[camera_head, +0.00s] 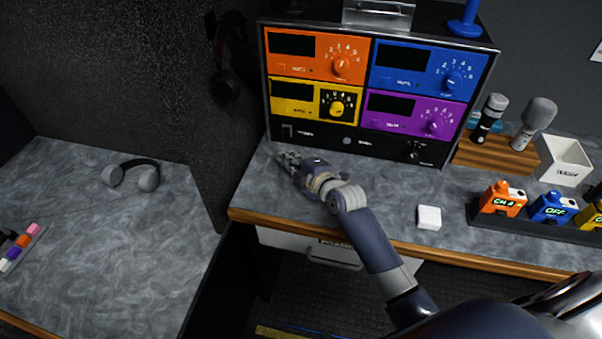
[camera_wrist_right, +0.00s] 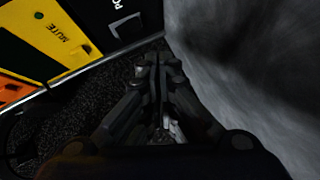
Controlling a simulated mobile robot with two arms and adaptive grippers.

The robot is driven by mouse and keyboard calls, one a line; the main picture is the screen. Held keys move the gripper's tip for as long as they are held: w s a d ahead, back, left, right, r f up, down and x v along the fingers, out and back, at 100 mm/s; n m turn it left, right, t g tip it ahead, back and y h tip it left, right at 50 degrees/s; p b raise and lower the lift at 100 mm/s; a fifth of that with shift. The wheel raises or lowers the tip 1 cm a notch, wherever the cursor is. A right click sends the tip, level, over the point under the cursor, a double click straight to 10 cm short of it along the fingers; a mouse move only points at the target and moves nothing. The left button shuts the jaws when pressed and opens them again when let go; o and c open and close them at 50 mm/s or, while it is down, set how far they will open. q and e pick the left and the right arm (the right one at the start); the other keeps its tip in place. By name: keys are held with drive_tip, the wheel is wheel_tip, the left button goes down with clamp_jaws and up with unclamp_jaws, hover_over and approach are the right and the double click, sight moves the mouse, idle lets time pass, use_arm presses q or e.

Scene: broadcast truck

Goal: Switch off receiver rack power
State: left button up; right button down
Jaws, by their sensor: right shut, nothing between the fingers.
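The receiver rack (camera_head: 345,132) stands at the back of the desk with orange, blue, yellow and purple modules and a black bottom strip. A small dark power switch (camera_head: 287,131) sits at the left end of that strip. In the right wrist view the switch (camera_wrist_right: 126,29) shows as a dark rocker in a pale outline, beside partly cut-off lettering. My right gripper (camera_head: 288,158) is shut and empty, low over the desk, just in front of and below the switch. Its closed fingers (camera_wrist_right: 152,62) are apart from the switch. Whether the switch is on or off cannot be told. My left gripper is out of view.
A black partition (camera_head: 212,150) stands close to the left of the rack. A white block (camera_head: 429,217) lies on the desk at right, near belt packs in a dark tray (camera_head: 480,219). Microphones stand in a wooden holder (camera_head: 489,156). A drawer (camera_head: 290,241) is below.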

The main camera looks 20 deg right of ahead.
drive_tip(key=v, duration=0.5)
drive_tip(key=shift+s+a+f+b, duration=0.2)
drive_tip(key=shift+s+f+b, duration=0.15)
drive_tip(key=shift+s+b, duration=0.1)
drive_tip(key=shift+s+d, duration=0.15)
drive_tip(key=shift+s, duration=0.15)
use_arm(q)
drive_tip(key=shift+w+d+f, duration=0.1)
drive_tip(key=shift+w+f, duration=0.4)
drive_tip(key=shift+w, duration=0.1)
use_arm(e)
drive_tip(key=shift+s, duration=0.1)
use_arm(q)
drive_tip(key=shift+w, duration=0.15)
